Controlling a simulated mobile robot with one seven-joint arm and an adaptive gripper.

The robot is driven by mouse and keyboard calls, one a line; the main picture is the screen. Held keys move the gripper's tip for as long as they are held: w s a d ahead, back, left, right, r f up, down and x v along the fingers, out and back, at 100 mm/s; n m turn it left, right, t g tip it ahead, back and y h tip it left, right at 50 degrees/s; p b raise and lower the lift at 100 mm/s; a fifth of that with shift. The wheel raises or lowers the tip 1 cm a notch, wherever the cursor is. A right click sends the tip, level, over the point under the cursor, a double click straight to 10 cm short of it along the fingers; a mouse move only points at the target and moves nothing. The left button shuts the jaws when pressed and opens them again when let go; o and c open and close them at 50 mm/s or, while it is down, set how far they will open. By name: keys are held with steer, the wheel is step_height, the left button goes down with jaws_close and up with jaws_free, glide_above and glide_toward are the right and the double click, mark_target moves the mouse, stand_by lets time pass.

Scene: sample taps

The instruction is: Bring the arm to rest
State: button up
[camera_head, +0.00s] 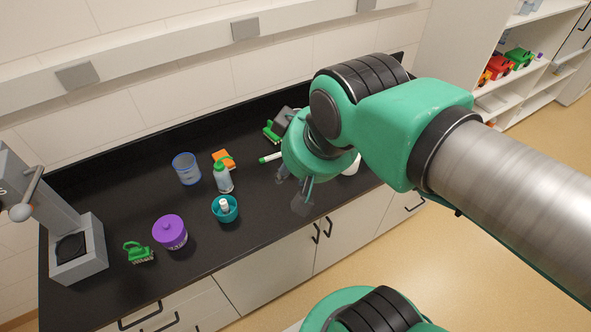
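My arm, green with black joints and a metallic link, reaches in from the right over the black counter (265,222). Its wrist hangs above the right part of the counter. My gripper (300,194) is below the wrist, dark and small against the black top. The wrist partly hides it, and I cannot tell whether its fingers are apart or hold anything. A white item (352,167) shows beside the wrist, partly hidden.
On the counter are a clear blue-rimmed beaker (187,170), a green-capped bottle (223,178), an orange item (224,159), a teal cup (225,209), a purple lidded jar (170,232), a green brush (138,252) and a grey press (78,250). Shelves (530,60) stand right.

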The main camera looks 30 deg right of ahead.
steer(key=shift+s, duration=0.25)
steer(key=shift+f, duration=0.1)
step_height(320, 180, down, 7)
steer(key=b, duration=0.7)
